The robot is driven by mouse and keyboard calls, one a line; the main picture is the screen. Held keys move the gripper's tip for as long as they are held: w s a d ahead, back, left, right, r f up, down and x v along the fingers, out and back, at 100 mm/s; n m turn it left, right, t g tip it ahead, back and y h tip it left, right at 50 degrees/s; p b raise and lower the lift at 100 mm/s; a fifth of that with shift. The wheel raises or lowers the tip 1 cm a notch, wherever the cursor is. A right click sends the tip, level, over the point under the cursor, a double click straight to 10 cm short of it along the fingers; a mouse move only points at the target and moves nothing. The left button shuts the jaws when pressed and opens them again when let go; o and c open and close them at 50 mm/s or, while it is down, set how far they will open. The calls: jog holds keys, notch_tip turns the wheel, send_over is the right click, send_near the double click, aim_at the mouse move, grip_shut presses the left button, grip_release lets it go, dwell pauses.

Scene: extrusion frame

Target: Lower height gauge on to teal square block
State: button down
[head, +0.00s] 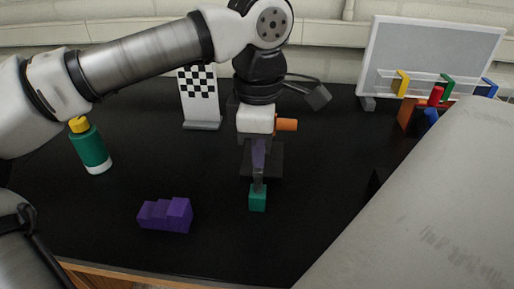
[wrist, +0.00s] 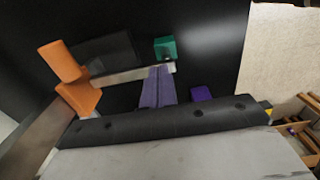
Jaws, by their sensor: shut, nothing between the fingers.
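The teal square block (head: 257,201) sits on the black table, and it shows in the wrist view (wrist: 165,48) at top centre. The height gauge has an orange slider (head: 287,125), also in the wrist view (wrist: 80,97), and a grey measuring bar (wrist: 120,76). The bar's end overlaps the block's near edge in the wrist view; I cannot tell whether they touch. My gripper (head: 258,172) points down above the block, its purple fingers (wrist: 161,70) shut and empty, overlapping the bar near its end. My wrist hides much of the gauge's column in the head view.
A purple stepped block (head: 165,215) lies front left. A green bottle with a yellow cap (head: 90,146) stands left, and a checkered board (head: 198,97) behind. A whiteboard (head: 430,55) and a rack with coloured pieces (head: 410,115) are at the back right. Bare table lies between them.

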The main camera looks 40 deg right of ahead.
dwell(0.3)
notch_tip(320, 180, up, 8)
jog(key=p, duration=0.6)
jog(key=shift+p, duration=0.3)
dwell(0.4)
